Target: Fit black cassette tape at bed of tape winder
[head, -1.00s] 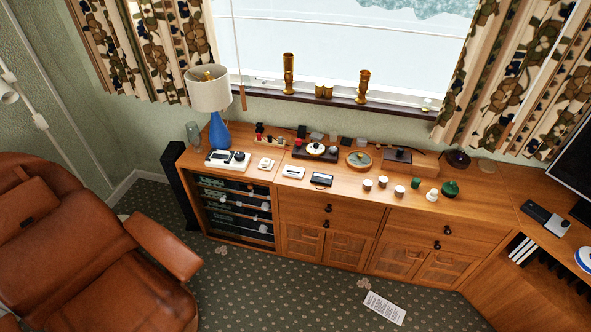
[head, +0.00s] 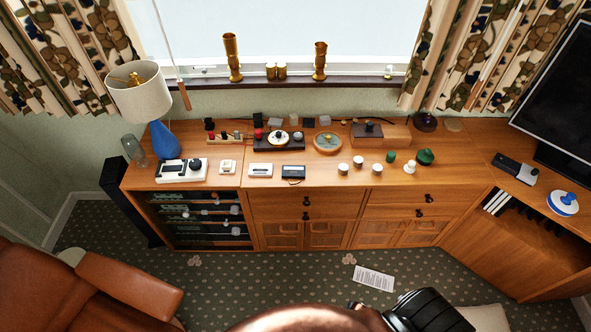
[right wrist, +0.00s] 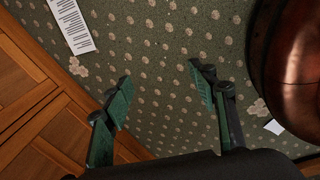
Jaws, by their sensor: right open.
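The black cassette tape (head: 293,171) lies flat on the wooden sideboard top, near its front edge and right of a white cassette (head: 260,170). A white device with a dark window and black knob (head: 181,170) lies farther left; a dark unit with a pale disc and red knob (head: 280,139) stands behind the cassettes. I cannot tell which is the tape winder. My right gripper (right wrist: 160,88) is open and empty above the carpet in the right wrist view, away from the cassette. My left gripper is not in view.
A blue lamp (head: 165,142) and glass vase (head: 133,150) stand at the sideboard's left end. White pots (head: 358,161) and green pieces (head: 425,157) stand right of the cassette. A brown armchair (head: 120,285) is front left. A printed sheet (head: 373,279) lies on the carpet.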

